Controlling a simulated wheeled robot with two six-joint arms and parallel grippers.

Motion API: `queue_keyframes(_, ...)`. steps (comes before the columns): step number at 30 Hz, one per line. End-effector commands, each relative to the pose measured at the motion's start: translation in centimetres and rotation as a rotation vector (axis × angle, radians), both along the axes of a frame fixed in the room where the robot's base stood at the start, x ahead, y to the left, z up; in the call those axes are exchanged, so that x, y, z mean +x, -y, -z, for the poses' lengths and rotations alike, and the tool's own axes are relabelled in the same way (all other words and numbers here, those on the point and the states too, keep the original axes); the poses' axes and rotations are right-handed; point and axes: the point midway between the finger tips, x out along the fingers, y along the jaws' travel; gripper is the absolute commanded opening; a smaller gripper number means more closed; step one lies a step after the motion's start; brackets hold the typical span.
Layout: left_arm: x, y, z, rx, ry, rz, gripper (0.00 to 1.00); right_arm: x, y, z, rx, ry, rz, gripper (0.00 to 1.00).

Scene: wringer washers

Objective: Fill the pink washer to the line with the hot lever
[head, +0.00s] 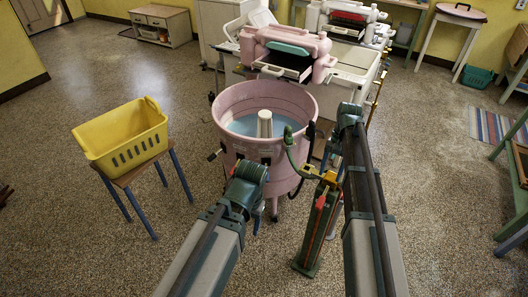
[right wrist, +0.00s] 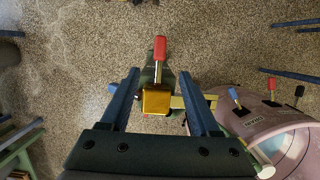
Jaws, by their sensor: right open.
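The pink washer (head: 224,107) stands in the middle of the head view, with pale blue water (head: 243,125) around its white agitator (head: 264,123). I cannot make out a fill line. A green spout (head: 290,150) from the tap stand (head: 316,235) curves to the tub's rim; no stream shows. In the right wrist view, the red lever (right wrist: 160,48) sticks up from a brass block (right wrist: 156,101). My right gripper (right wrist: 159,76) is open, its blue fingers on either side of block and lever, apparently not gripping. A blue lever end (right wrist: 113,88) shows by the left finger.
Small levers, including a blue one (right wrist: 234,96) and a red one (right wrist: 272,85), sit on the washer's side. A yellow basket (head: 125,140) rests on a stool at left. A pink wringer (head: 285,50) and white washer stand behind. Open floor lies left and right.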

Motion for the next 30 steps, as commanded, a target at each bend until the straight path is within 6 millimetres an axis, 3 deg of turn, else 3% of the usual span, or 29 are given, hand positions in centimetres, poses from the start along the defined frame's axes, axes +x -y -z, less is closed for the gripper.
queue_keyframes(9, 0.0, 0.0, 0.0, 0.000, 0.000, 0.000, 0.64, 0.0, 0.0, 0.0, 0.000, 0.001, 0.000, 0.62)
queue_keyframes(17, 0.0, 0.0, -1.3, 0.000, 0.000, 0.000, 0.64, -3.4, -1.7, -0.6, -0.104, 0.179, -0.001, 0.62)
queue_keyframes(30, 0.0, 0.0, -0.2, 0.000, 0.000, 0.000, 0.64, -3.0, -1.7, 0.5, -0.123, 0.213, 0.000, 0.62)
